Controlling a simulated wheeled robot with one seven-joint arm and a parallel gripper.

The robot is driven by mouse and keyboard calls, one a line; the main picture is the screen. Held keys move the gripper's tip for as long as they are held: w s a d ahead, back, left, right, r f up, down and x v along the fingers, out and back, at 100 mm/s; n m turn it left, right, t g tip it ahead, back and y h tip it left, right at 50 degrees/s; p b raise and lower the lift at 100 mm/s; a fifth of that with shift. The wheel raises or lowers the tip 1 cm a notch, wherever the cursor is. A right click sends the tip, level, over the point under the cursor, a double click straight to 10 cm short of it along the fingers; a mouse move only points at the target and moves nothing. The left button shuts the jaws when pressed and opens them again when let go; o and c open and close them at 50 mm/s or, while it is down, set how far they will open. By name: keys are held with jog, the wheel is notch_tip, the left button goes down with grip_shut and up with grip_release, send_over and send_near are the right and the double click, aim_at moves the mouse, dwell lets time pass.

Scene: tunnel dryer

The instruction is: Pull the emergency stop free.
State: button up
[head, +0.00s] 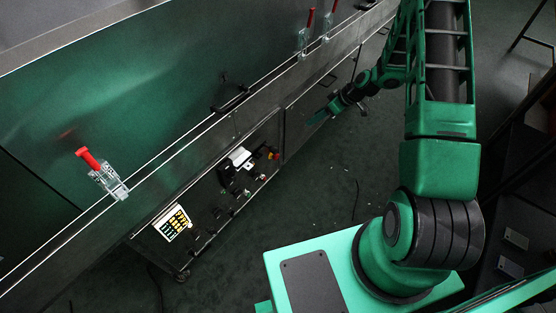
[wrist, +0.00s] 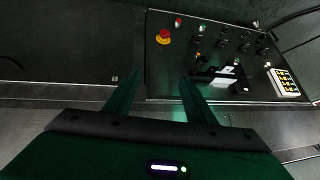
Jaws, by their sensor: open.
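The emergency stop is a red mushroom button on a yellow base (wrist: 163,37), on a dark control panel (wrist: 220,84) in the wrist view. It also shows small as a red and yellow spot (head: 273,153) at the panel's right end in the head view. My gripper (wrist: 161,77) is open and empty. In the wrist view its two green fingers point up the picture, with the button beyond their tips and roughly centred between them. No finger touches the button. In the head view my gripper (head: 318,117) is small, up and to the right of the button.
The panel also carries several knobs and lamps, a black and white device (wrist: 213,78) and a yellow and white keypad (wrist: 284,82). Red-handled clamps (head: 88,158) and a black handle (head: 232,97) line the machine's edge. Open floor (head: 318,195) lies before the panel.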

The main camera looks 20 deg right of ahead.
jog(key=w+a+f+n+t+y, duration=0.1)
jog(key=a+f, duration=0.1)
jog(key=f, duration=0.5)
jog(key=w+a+f+t+y, duration=0.1)
jog(key=a+f+t, duration=0.1)
jog(key=f, duration=0.5)
jog(key=m+t, duration=0.1)
jog(key=t, duration=0.2)
send_near(275, 156)
jog(key=d+f+x, duration=0.1)
jog(key=x, duration=0.8)
jog(key=shift+d+f, duration=0.2)
jog(key=shift+f, duration=0.1)
